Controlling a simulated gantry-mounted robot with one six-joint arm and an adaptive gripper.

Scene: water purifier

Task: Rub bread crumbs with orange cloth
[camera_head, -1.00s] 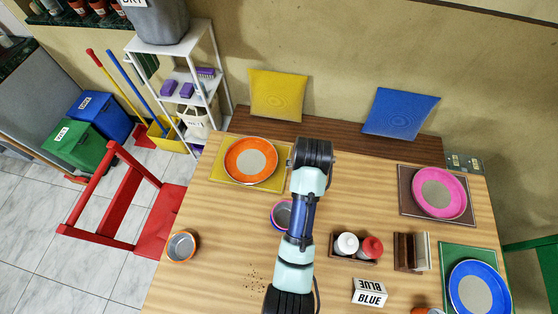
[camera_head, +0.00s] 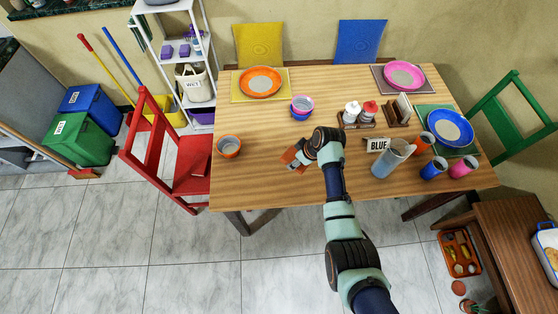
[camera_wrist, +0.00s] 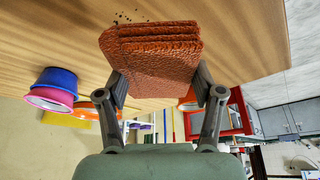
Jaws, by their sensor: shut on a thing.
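The orange cloth (camera_wrist: 150,50) is folded in layers and held between the two fingers of my gripper (camera_wrist: 158,84) in the wrist view. In the head view, the cloth (camera_head: 290,156) shows in front of my gripper (camera_head: 302,153), above the front part of the wooden table. Dark bread crumbs (camera_wrist: 122,17) lie scattered on the table just past the cloth's edge in the wrist view. I cannot make out the crumbs in the head view now. Whether the cloth touches the table is unclear.
An orange-rimmed bowl (camera_head: 229,146) stands left of my gripper, and stacked pink and blue bowls (camera_head: 301,108) stand behind it. A condiment holder (camera_head: 357,117), a BLUE sign (camera_head: 379,144) and a pitcher (camera_head: 391,158) stand to the right. The table between the bowls is clear.

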